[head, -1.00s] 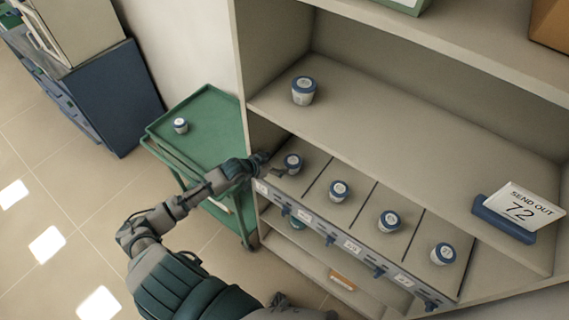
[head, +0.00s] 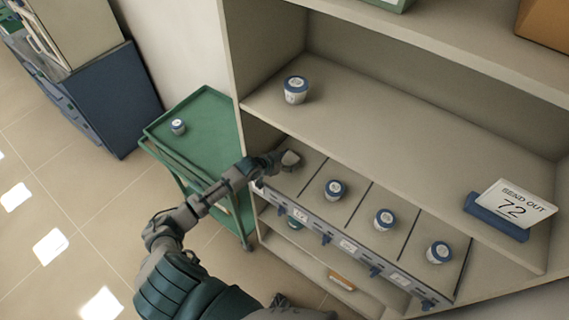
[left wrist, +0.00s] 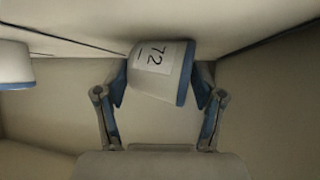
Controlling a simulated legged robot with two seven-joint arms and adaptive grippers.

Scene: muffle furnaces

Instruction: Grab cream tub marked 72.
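The cream tub marked 72 (left wrist: 157,68) has a blue lid and sits between the two fingers of my left gripper (left wrist: 160,90) in the left wrist view. The fingers press on it from both sides, one by the lid and one by the base. Its label reads 72 and the tub is tilted. In the head view the tub (head: 290,159) shows its pale side at the leftmost lane of the sloped rack, with my left gripper (head: 280,161) against it. The sign (head: 512,206) on the upper shelf reads SEND OUT 72. My right gripper is not in view.
Several similar tubs stand in the other lanes, the nearest (head: 336,189) one lane right. Another tub (head: 296,90) is on the shelf above. A green cart (head: 205,135) with a small tub (head: 178,127) stands left of the shelving. Lane dividers and the upper shelf edge are close.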

